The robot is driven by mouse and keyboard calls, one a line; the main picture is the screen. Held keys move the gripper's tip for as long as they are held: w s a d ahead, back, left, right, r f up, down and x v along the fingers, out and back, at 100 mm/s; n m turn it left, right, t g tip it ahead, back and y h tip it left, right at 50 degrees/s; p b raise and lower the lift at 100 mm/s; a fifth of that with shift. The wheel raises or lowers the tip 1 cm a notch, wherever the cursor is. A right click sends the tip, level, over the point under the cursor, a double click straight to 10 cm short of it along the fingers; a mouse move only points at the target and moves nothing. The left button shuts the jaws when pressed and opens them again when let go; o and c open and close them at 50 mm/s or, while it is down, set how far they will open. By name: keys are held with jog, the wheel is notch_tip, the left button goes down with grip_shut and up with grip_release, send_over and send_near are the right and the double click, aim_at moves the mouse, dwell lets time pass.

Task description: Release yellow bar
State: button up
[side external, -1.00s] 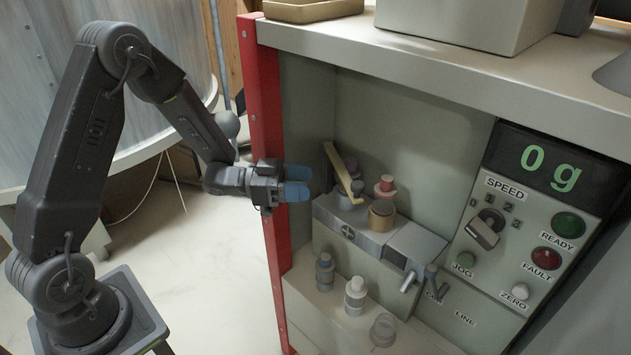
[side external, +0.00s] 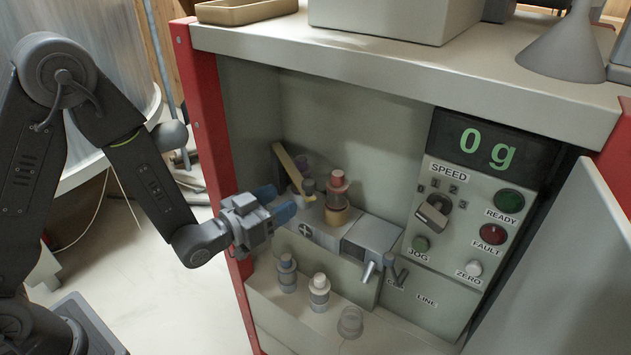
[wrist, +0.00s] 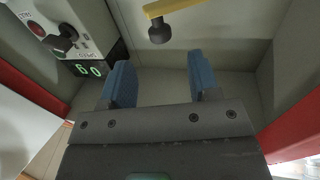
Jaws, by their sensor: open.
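The yellow bar (side external: 288,166) stands tilted at the back left of the grey metal block (side external: 318,230) inside the cabinet.
A red-topped cylinder (side external: 337,190) stands on the block, right of the bar. Several small weights, including a white-topped one (side external: 319,290), stand on the lower shelf. The red cabinet post (side external: 208,125) is left of my gripper.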

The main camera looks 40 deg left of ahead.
jog(key=x, duration=1)
grip_shut()
